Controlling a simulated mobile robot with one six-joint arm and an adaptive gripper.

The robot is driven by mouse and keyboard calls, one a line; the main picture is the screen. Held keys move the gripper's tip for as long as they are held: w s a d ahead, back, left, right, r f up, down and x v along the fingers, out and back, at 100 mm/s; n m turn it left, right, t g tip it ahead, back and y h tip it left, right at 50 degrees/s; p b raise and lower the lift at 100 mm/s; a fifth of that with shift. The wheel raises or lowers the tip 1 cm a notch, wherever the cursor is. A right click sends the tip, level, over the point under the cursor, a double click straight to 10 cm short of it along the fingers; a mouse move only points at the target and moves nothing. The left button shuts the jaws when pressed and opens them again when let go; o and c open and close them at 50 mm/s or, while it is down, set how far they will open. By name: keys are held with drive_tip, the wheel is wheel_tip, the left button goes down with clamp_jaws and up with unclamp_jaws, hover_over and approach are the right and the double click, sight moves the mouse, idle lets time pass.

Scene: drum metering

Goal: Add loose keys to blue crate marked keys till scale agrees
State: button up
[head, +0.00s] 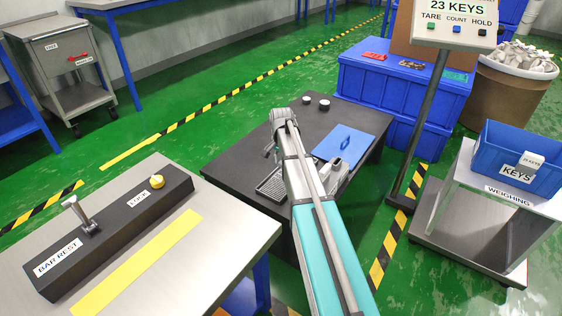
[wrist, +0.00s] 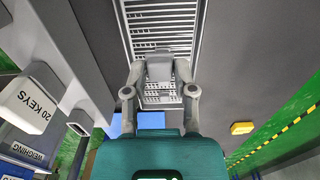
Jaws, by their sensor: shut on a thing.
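The blue crate marked KEYS (head: 495,165) stands on the weighing platform (head: 530,204) at the right, with a white tag reading 20 KEYS (wrist: 28,105) at its rim. The scale display (head: 455,22) reads 23 KEYS. My gripper (head: 284,120) is over the dark low table, well left of the crate. In the wrist view its fingers (wrist: 160,75) are closed on a small grey piece (wrist: 159,66), which I cannot clearly identify as a key. A slotted tray (wrist: 158,25) lies beyond the fingers. The crate's contents are mostly hidden.
A brown drum (head: 503,98) full of pale pieces stands at the back right, beside stacked blue crates (head: 395,92). A display post (head: 423,120) rises between table and scale. A steel bench with a BAR REST block (head: 115,238) is front left. A blue board (head: 345,146) lies on the dark table.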

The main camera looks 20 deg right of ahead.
drive_tip(key=s+d+r+p, duration=0.4)
drive_tip(key=s+d, duration=0.3)
drive_tip(key=d, duration=0.8)
drive_tip(key=s+d+r+p, duration=0.5)
drive_tip(key=s+d, duration=0.1)
drive_tip(key=d, duration=0.9)
drive_tip(key=s+d+r+p, duration=0.4)
drive_tip(key=s+d, duration=0.3)
drive_tip(key=d, duration=0.8)
drive_tip(key=shift+s+d+r, duration=0.15)
drive_tip(key=shift+s+d, duration=0.15)
drive_tip(key=shift+s, duration=0.05)
drive_tip(key=s+d+r+p, duration=0.1)
drive_tip(key=s+d, duration=0.5)
drive_tip(key=d, duration=0.8)
drive_tip(key=s+d+r+p, duration=0.2)
drive_tip(key=s+d, duration=0.5)
drive_tip(key=d, duration=0.8)
drive_tip(key=s+d+r+p, duration=0.2)
drive_tip(key=s+d, duration=0.5)
drive_tip(key=d, duration=0.8)
drive_tip(key=shift+s+d, duration=0.4)
drive_tip(key=shift+d, duration=0.25)
